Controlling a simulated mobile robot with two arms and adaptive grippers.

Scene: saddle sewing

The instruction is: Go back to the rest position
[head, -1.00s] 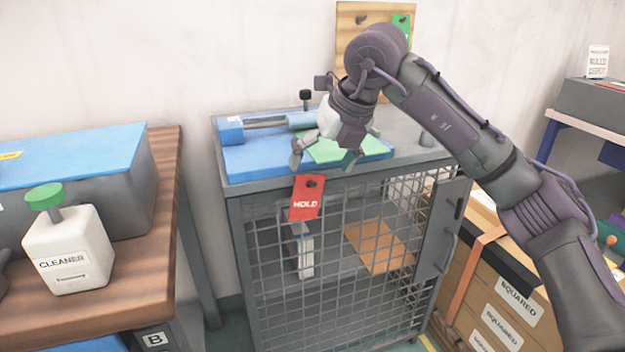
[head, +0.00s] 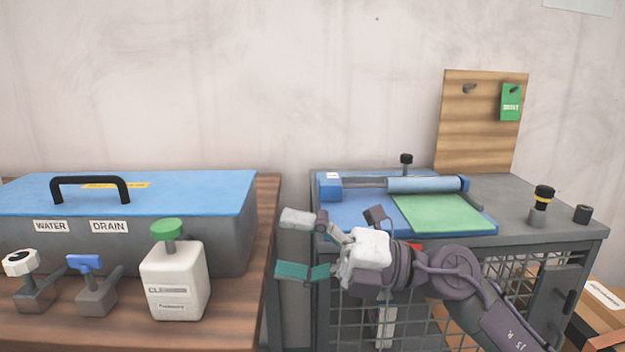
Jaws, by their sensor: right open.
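My right gripper (head: 300,246) is open and empty, with its fingers apart and pointing left. It is in front of the left front corner of the metal cage cabinet (head: 560,232), near the gap beside the wooden table. My right arm comes in from the lower right and covers part of the cabinet's mesh front. A red tag (head: 414,247) on the cabinet front is mostly hidden behind the gripper. My left gripper is not in view.
On the wooden table (head: 262,215) stand a blue-lidded tank (head: 215,200), a white cleaner bottle (head: 178,282) and two valves, white (head: 22,262) and blue (head: 85,264). On the cabinet are a blue board with a roller (head: 425,184), a green sheet (head: 443,211) and a pegboard with a green tag (head: 511,102).

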